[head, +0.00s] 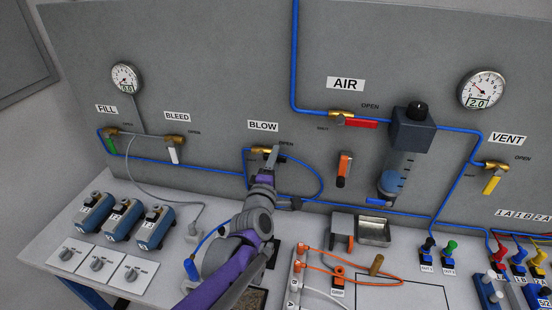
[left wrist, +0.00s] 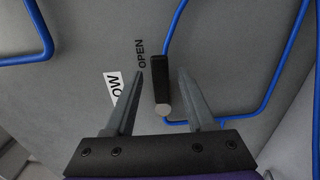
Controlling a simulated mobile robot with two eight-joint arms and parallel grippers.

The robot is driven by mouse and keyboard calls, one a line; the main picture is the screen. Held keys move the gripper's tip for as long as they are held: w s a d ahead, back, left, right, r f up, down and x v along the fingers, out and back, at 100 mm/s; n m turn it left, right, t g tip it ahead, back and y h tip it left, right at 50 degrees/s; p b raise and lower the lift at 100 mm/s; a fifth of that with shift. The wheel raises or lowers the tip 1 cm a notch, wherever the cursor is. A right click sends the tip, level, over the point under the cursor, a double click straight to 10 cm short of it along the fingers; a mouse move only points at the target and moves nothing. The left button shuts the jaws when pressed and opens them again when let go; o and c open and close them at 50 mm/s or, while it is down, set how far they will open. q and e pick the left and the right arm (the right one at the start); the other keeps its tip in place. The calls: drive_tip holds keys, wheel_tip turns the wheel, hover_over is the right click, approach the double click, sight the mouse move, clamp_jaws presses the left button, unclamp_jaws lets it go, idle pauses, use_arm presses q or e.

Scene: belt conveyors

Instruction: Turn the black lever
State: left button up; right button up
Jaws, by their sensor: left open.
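The black lever (left wrist: 159,72) shows in the left wrist view next to the word OPEN, with a grey round end at its near side. My left gripper (left wrist: 160,75) is open, with one finger on each side of the lever and a visible gap to it on both sides. In the head view my left gripper (head: 272,155) is up at the brass valve (head: 257,150) under the BLOW label (head: 263,126). There the gripper hides most or all of the black lever. My right gripper is in neither view.
Blue tubing (head: 320,180) loops beside the valve. A red lever (head: 360,123) on the AIR valve and a white lever (head: 174,155) on the BLEED valve are on the same panel. Below, the bench carries blue units (head: 122,220), a metal tray (head: 374,231) and orange leads (head: 365,278).

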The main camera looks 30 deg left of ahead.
use_arm(q)
drive_tip(key=v, duration=0.9)
drive_tip(key=shift+s+b, duration=0.25)
drive_tip(key=shift+b, duration=0.05)
